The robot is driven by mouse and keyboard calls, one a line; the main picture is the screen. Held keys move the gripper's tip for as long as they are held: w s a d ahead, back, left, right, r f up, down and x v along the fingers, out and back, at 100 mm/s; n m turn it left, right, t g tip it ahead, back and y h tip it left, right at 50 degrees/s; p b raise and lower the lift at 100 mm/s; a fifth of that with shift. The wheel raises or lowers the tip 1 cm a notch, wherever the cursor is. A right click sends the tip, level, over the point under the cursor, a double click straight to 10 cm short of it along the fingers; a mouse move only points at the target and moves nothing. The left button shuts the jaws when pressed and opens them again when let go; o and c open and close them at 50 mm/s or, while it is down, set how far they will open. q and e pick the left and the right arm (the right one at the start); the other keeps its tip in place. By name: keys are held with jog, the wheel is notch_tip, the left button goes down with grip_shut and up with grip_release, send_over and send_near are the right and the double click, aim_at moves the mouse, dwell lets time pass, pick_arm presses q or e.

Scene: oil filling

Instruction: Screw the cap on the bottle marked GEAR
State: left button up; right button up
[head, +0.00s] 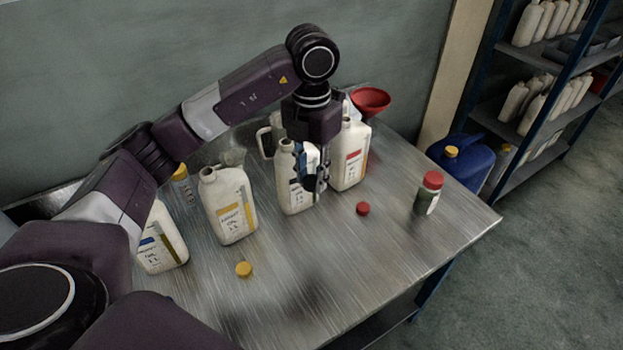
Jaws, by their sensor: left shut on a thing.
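Several white bottles stand in a row on the metal table; their small print is too small to read, so I cannot tell which is marked GEAR. One has a yellow label (230,216), one a red label (352,160), one a blue label (150,249). Another bottle (291,196), with an open mouth, stands behind my left gripper (318,186). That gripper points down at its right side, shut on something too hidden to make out. A yellow cap (243,269) and a red cap (362,208) lie on the table. My right gripper is not in view.
A jar with a red lid (428,194) stands at the table's right. A red funnel (371,101) is at the back. A blue canister (463,165) and shelves of bottles (530,105) are beyond the right edge. The front tabletop is mostly clear.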

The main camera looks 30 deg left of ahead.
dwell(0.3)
pick_arm(q)
jog(key=s+d+m, duration=0.2)
jog(key=s+m, duration=0.2)
jog(key=m, duration=0.7)
jog(key=s+d+f+m, duration=0.1)
jog(key=s+m, duration=0.4)
jog(key=m, duration=0.7)
jog(key=s+d+f+m, duration=0.1)
jog(key=s+d+m, duration=0.2)
jog(key=m, duration=0.8)
jog(key=shift+s, duration=0.65)
